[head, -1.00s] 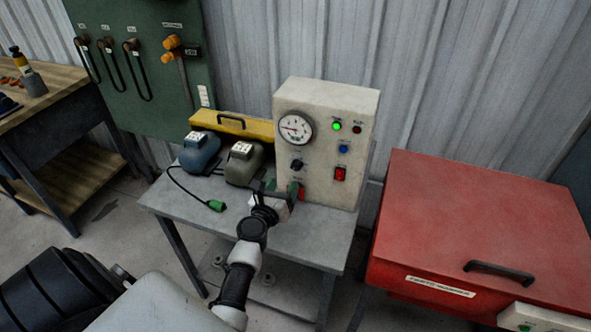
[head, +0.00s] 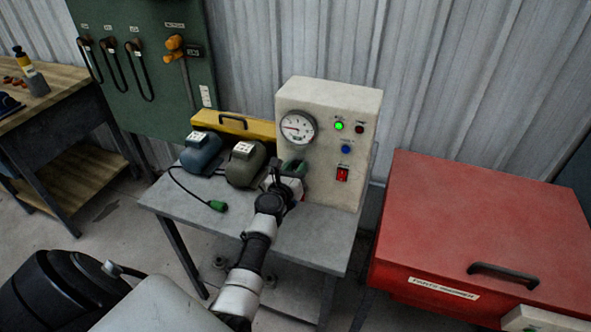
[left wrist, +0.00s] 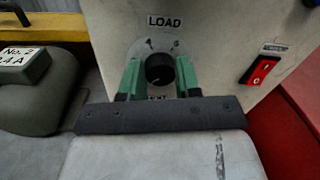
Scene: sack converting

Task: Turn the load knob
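The load knob (left wrist: 159,69) is a round black knob under a LOAD label on the cream control box (head: 325,100). In the left wrist view it sits between the two green fingers of my left gripper (left wrist: 159,80). The fingers are apart, one on each side of the knob, with small gaps seeming to show; I cannot tell how far they reach around it. In the head view my left gripper (head: 286,172) is at the box's front face and hides the knob. My right gripper is not in view.
The box stands on a grey table (head: 190,207) with a blue motor (head: 201,153), a dark green-grey motor (head: 245,164) and a yellow toolbox (head: 233,124). A red rocker switch (left wrist: 260,70) is right of the knob. A red cabinet (head: 480,220) stands to the right.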

